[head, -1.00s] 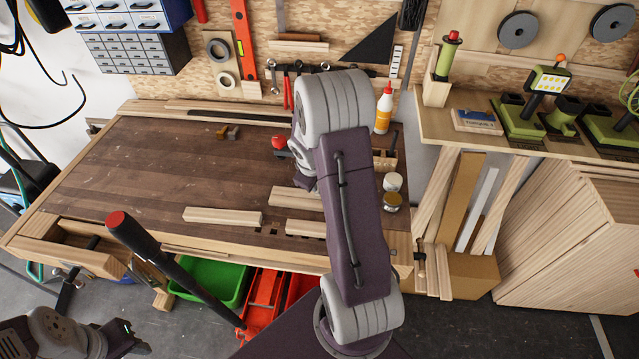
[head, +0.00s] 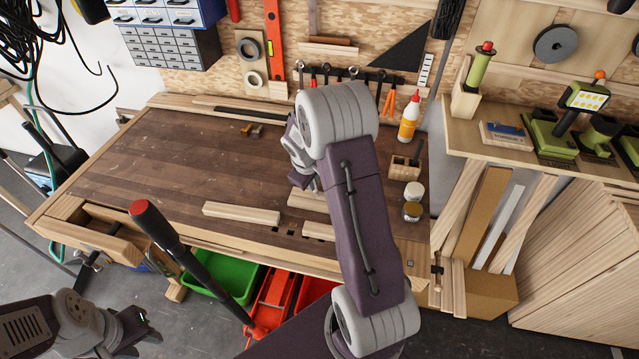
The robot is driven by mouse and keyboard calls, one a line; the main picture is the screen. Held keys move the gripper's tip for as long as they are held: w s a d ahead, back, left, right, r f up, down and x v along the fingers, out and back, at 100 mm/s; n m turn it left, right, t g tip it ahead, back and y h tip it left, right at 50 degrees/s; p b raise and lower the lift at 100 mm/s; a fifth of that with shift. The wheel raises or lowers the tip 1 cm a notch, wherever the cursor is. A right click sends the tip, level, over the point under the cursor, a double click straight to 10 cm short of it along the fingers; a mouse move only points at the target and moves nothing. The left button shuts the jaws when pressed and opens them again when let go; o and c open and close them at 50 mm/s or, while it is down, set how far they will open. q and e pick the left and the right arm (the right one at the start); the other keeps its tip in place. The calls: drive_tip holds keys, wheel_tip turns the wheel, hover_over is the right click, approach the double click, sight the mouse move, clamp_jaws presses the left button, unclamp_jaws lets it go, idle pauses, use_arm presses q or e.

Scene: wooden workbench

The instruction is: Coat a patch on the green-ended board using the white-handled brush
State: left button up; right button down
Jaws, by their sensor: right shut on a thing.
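Three pale wooden boards lie on the workbench (head: 160,180): one at the left (head: 242,213), one at the right (head: 318,231) partly behind my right arm, and one behind them (head: 305,201). No green end shows on any of them. My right gripper (head: 304,178) is low over the back board, mostly hidden by its own wrist and forearm. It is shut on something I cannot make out. I cannot pick out the white-handled brush. My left gripper (head: 140,332) is off the bench at the lower left; its fingers are too unclear to tell open from shut.
A white jar (head: 413,191), a gold-topped jar (head: 411,212), a small wooden holder (head: 403,168) and a glue bottle (head: 409,118) stand at the right. Small brass-coloured pieces (head: 251,130) lie at the back. The bench's left half is mostly clear.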

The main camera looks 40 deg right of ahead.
drive_tip(key=w+a, duration=0.4)
drive_tip(key=w, duration=0.1)
drive_tip(key=shift+w+a+p, duration=0.25)
drive_tip(key=shift+a+p, duration=0.05)
drive_tip(key=shift+a, duration=0.05)
idle(0.4)
wheel_tip(320, 180, up, 6)
drive_tip(key=p, duration=0.5)
wheel_tip(320, 180, up, 3)
drive_tip(key=p, duration=0.2)
drive_tip(key=shift+p, duration=0.3)
idle(0.5)
